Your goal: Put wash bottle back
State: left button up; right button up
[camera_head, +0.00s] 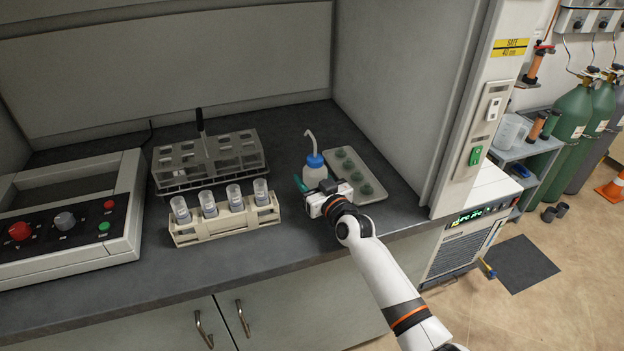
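The wash bottle (314,173) is a pale bottle with a blue cap and a thin bent spout. It is upright on the dark bench, at the left edge of a pale tray (374,190) with several green round pieces. My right gripper (313,185) is low at the bottle's near side, its teal fingers at the bottle's lower body. The gripper body hides the bottle's base, so I cannot tell whether the fingers press on it or stand apart. My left gripper is not in view.
A beige rack with several capped cups (222,229) stands close to the left of my gripper. Behind it is a grey rack (240,150) with a dark upright tool. A control box (65,225) is at far left. The hood's side wall (400,90) bounds the right.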

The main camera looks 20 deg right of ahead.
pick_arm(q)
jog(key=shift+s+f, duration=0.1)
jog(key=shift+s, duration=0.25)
pick_arm(e)
jog(key=o, duration=0.6)
jog(key=shift+o, duration=0.2)
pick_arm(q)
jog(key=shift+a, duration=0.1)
pick_arm(e)
jog(key=shift+s, duration=0.2)
jog(key=s, duration=0.3)
jog(key=s+d, duration=0.1)
jog(key=s, duration=0.3)
jog(key=s+d, duration=0.1)
jog(key=s, duration=0.3)
jog(key=shift+s+d+r, duration=0.1)
jog(key=shift+s+d, duration=0.05)
jog(key=shift+s, duration=0.1)
